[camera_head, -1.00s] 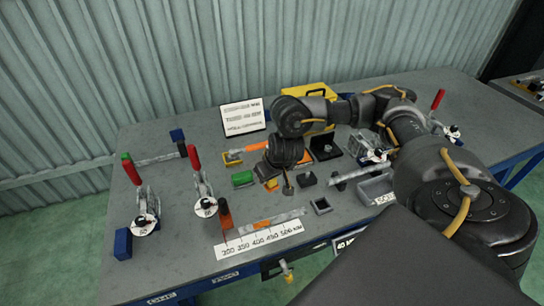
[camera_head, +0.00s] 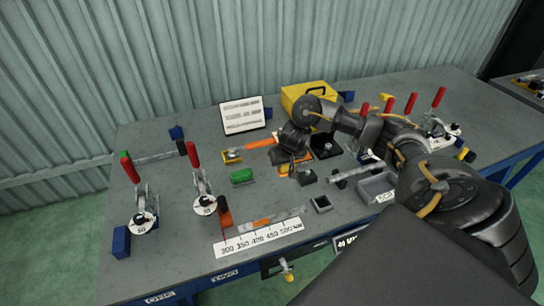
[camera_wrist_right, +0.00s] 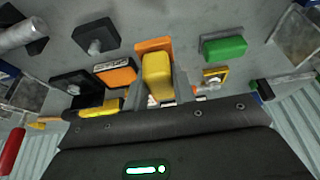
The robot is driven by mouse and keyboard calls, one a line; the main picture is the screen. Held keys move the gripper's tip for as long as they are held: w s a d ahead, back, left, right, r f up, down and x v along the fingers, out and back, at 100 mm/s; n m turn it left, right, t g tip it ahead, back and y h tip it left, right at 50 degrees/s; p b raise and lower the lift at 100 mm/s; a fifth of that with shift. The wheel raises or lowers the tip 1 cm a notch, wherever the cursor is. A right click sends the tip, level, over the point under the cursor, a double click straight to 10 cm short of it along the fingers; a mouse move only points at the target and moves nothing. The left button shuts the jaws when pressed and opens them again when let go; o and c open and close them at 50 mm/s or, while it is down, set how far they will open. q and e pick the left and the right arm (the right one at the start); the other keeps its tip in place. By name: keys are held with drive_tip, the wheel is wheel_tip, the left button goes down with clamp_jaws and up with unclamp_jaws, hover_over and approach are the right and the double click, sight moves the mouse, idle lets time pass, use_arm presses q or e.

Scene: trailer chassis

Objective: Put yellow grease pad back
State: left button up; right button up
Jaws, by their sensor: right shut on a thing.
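My right gripper (camera_head: 292,162) is over the middle of the bench, pointing down. In the right wrist view the fingers (camera_wrist_right: 160,88) are shut on the yellow grease pad (camera_wrist_right: 157,70), which sits between them. An orange piece (camera_wrist_right: 153,44) shows right behind the pad; I cannot tell whether it is joined to it. In the head view the gripper mostly hides the pad, and a bit of orange (camera_head: 283,169) shows below it. A green pad (camera_head: 242,176) lies to the left, also seen in the wrist view (camera_wrist_right: 224,48). My left gripper is not in view.
Red-handled toggle clamps (camera_head: 205,180) stand at the left and more at the right. A yellow toolbox (camera_head: 296,98) and a white sign (camera_head: 241,116) stand behind. A grey bin (camera_head: 374,187), a small dark square holder (camera_head: 321,204) and a scale strip (camera_head: 258,238) lie nearer the front.

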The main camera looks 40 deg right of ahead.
drive_tip(key=w+f+b, duration=0.1)
drive_tip(key=w+f, duration=0.1)
drive_tip(key=w+f+b, duration=0.2)
drive_tip(key=w+d+f+b, duration=0.1)
drive_tip(key=w+f+b, duration=0.1)
drive_tip(key=shift+f, duration=0.1)
drive_tip(key=shift+w+d+f, duration=0.1)
drive_tip(key=shift+w+d, duration=0.05)
drive_tip(key=shift+w, duration=0.3)
wheel_tip(320, 180, down, 3)
drive_tip(key=shift+w+f+b, duration=0.1)
drive_tip(key=shift+w+b, duration=0.05)
drive_tip(key=shift+b, duration=1.1)
drive_tip(key=shift+w+f, duration=0.1)
drive_tip(key=shift+f, duration=0.2)
drive_tip(key=o, duration=0.9)
drive_tip(key=shift+f, duration=0.1)
